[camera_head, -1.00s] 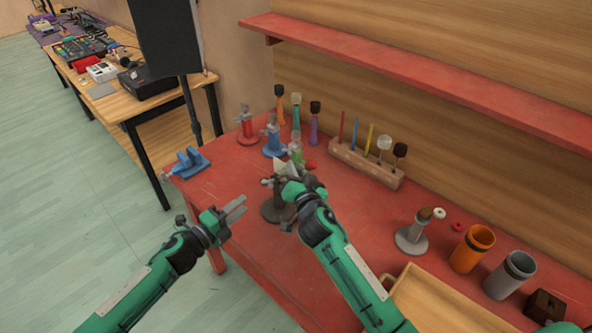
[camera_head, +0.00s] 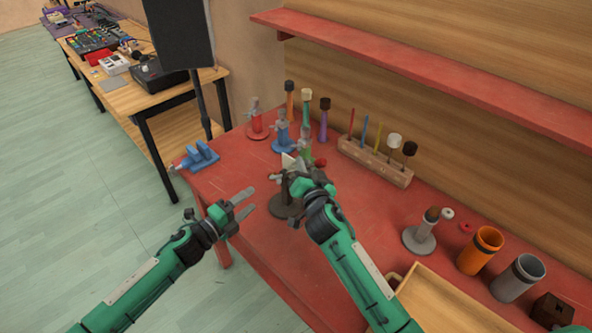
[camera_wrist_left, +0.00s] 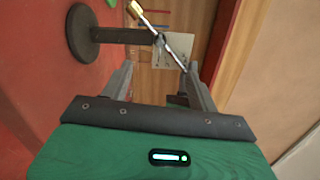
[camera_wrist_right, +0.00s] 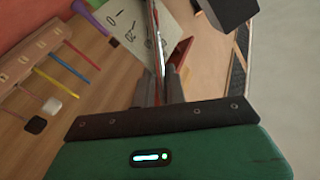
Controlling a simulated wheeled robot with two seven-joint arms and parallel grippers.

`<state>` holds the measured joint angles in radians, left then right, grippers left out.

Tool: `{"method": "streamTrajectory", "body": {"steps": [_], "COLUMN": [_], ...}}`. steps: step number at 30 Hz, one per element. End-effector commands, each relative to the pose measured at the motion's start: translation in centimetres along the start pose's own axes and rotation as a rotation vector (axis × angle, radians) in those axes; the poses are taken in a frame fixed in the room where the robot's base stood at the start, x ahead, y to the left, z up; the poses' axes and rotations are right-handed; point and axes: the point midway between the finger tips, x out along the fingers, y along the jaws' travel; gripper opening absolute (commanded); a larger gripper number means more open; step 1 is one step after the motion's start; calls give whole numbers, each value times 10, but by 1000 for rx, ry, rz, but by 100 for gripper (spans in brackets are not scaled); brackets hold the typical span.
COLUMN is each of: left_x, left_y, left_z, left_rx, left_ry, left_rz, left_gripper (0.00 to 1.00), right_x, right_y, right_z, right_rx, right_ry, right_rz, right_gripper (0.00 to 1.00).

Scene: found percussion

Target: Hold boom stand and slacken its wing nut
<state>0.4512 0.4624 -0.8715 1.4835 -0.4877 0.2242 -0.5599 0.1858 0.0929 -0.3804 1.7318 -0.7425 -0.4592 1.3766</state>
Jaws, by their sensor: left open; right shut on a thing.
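The boom stand has a dark round base (camera_head: 284,207) on the red table, near its front left edge. In the left wrist view its base (camera_wrist_left: 82,33), short dark post and slanted silver rod (camera_wrist_left: 172,50) with a brass-coloured end are visible. A white card (camera_wrist_right: 125,28) with markings is beside the rod. My right gripper (camera_head: 291,177) is shut on the upper part of the stand; the exact gripped part is hard to make out. My left gripper (camera_head: 250,200) is open and empty, left of the stand and apart from it. I cannot clearly pick out the wing nut.
Red (camera_head: 256,122) and blue (camera_head: 282,138) stands are behind the boom stand. A blue vise (camera_head: 197,157) is at the table's left corner. A mallet rack (camera_head: 375,163), grey stand (camera_head: 420,238), cups (camera_head: 480,252) and wooden tray (camera_head: 440,300) lie to the right.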

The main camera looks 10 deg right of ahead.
Motion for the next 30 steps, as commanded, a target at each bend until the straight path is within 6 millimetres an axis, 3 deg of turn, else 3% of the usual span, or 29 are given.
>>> {"method": "streamTrajectory", "body": {"steps": [5,21,30], "left_x": [0,-11,-18], "left_y": [-4,-6,0], "left_z": [-2,-2,3], "left_rx": [-186,-1275,-1635], "left_ry": [18,42,12], "left_rz": [-8,2,9], "left_gripper": [60,60,60], "right_x": [0,0,0], "right_y": [0,0,0], "right_z": [1,1,2], "right_rx": [1,1,1], "right_ry": [-2,-2,-3], "right_rz": [1,1,1], "right_gripper": [0,0,0]}}
